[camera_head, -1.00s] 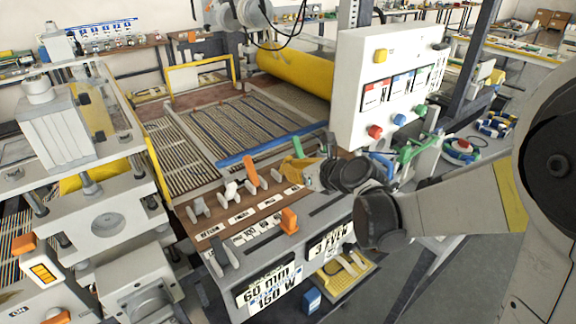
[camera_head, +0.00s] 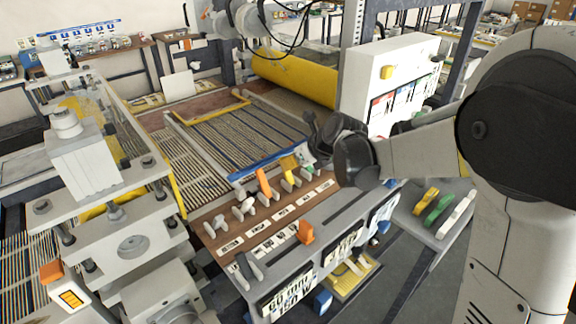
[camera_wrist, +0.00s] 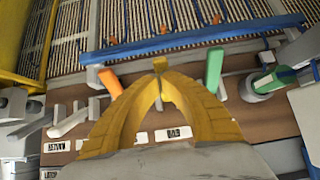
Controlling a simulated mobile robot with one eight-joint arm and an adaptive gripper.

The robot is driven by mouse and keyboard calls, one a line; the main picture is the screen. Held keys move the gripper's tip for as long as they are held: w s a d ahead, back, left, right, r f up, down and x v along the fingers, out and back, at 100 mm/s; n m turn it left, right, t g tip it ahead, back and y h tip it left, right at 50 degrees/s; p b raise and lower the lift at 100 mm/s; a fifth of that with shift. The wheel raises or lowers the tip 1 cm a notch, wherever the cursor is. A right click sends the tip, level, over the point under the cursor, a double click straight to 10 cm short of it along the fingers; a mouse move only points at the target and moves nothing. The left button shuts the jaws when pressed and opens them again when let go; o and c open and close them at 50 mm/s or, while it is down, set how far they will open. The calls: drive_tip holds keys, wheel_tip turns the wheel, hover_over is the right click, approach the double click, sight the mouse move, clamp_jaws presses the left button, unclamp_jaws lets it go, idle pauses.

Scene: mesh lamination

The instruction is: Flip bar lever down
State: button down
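A row of levers sits on the brown panel (camera_wrist: 105,163) at the machine's front. In the head view, two white levers (camera_head: 243,208) are at left, then an orange lever (camera_head: 264,183) and a yellow lever (camera_head: 288,166) to its right. In the wrist view, the orange lever (camera_wrist: 110,84) and a green lever (camera_wrist: 213,70) stand raised on either side of my gripper (camera_wrist: 160,72). Its yellow fingers meet at their tips between these two levers and hide the panel there. A label (camera_wrist: 180,132) by the fingers is too blurred to read surely. Lever contact cannot be told.
A blue bar (camera_wrist: 190,42) lies across the striped mesh bed (camera_head: 260,125) beyond the levers. A yellow frame (camera_head: 205,108) lies at the bed's back. A white control box (camera_head: 390,75) stands behind my arm. An orange knob (camera_head: 305,232) is on the front panel.

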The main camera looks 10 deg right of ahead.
drive_tip(key=shift+w+a, duration=0.2)
drive_tip(key=shift+w, duration=0.1)
drive_tip(key=shift+w, duration=0.1)
idle(0.4)
